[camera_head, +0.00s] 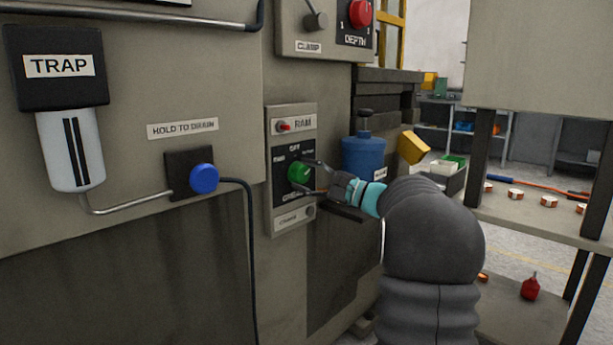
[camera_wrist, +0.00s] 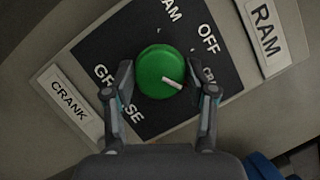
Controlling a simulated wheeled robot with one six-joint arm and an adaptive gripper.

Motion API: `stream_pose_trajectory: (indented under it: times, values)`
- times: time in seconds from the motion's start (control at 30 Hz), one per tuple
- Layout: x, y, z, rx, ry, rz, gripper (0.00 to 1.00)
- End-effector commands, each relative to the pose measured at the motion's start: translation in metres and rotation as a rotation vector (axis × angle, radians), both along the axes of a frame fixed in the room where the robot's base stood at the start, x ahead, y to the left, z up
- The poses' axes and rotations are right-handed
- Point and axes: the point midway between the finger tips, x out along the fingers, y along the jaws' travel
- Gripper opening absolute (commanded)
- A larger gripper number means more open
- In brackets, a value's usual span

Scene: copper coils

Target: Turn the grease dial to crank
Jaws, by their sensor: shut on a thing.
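The green round dial (camera_head: 297,173) sits on a dark plate on the grey control panel (camera_head: 278,222). In the wrist view the dial (camera_wrist: 158,66) lies between the fingers of my gripper (camera_wrist: 166,88), one finger on each side. My gripper (camera_head: 314,178) is shut on it. The dial's white pointer mark (camera_wrist: 173,83) points to the lower right, towards the right finger. The plate around it reads RAM, OFF and GREASE, plus a label starting CRA (camera_wrist: 209,76) partly hidden by the right finger. A separate CRANK plate (camera_wrist: 69,100) is at the left.
A blue canister (camera_head: 363,156) stands just right of the panel. Shelving (camera_head: 540,225) is at the right.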

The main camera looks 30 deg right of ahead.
Motion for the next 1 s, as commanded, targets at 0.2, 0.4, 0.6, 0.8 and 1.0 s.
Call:
stream_pose_trajectory:
  times: [0.2, 0.4, 0.6, 0.8, 1.0]
  values:
    - [0.0004, 0.0012, 0.0011, 0.011, 0.002, 0.001, 0.21]
    - [0.0004, 0.0012, 0.0013, 0.01, 0.002, 0.001, 0.21]
    - [0.0003, 0.001, 0.0011, 0.01, 0.002, 0.002, 0.82]
    - [-0.0003, -0.0017, 0.0005, 0.009, 0.002, -0.002, 0.82]
    - [-0.0066, -0.0073, -0.0012, 0.009, 0.002, -0.003, 0.82]
